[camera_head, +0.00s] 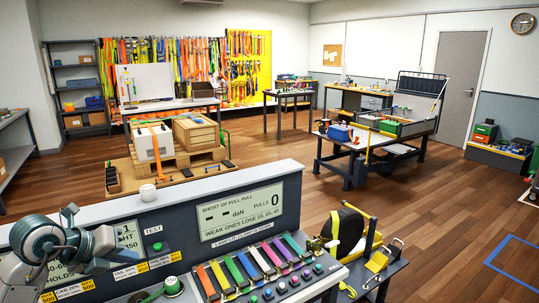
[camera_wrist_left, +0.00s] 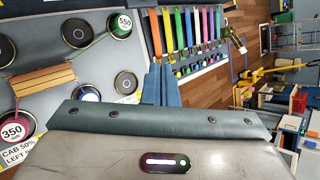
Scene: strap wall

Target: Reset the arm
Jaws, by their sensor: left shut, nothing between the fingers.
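My left arm comes in at the lower left of the head view, in front of the grey test console (camera_head: 285,185). Its gripper (camera_head: 108,240) hangs over the left part of the console panel and covers part of a display. In the left wrist view the two blue-grey fingers (camera_wrist_left: 160,82) are together with nothing between them. They point toward a row of coloured straps (camera_wrist_left: 190,32). The same straps (camera_head: 258,265) lie on the console right of my gripper in the head view. My right gripper is not in view.
A readout (camera_head: 240,215) and a green button (camera_head: 172,286) are on the console. A black strap reel with yellow parts (camera_head: 348,228) stands at its right. Beyond are a pallet with boxes (camera_head: 170,160), workbenches (camera_head: 365,145) and a strap wall (camera_head: 180,62). Wooden floor (camera_head: 440,210) at right is mostly clear.

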